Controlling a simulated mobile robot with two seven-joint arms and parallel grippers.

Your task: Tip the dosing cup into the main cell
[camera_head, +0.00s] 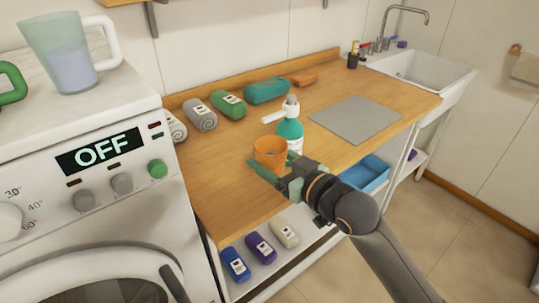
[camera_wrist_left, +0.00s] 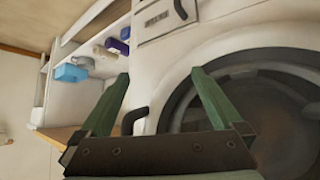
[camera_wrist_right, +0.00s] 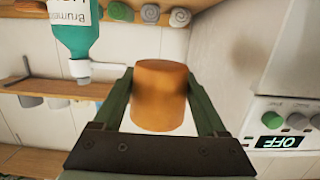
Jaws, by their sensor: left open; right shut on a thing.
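An orange cup (camera_head: 270,150) is held in my right gripper (camera_head: 272,166), above the wooden counter in the head view. It looks upright, open end up; its contents cannot be made out. In the right wrist view the cup (camera_wrist_right: 160,95) sits between both fingers. My left gripper (camera_wrist_left: 160,75) is open and empty in front of the washing machine, seen only in its own wrist view. The washing machine (camera_head: 90,195) stands at the left in the head view, its display reading OFF. I cannot see an open main cell in any view.
A teal pump bottle (camera_head: 290,130) stands just behind the cup. Rolled towels (camera_head: 228,104) lie along the counter's back, and a grey mat (camera_head: 355,120) lies right of the bottle. A jug (camera_head: 70,55) stands on the machine.

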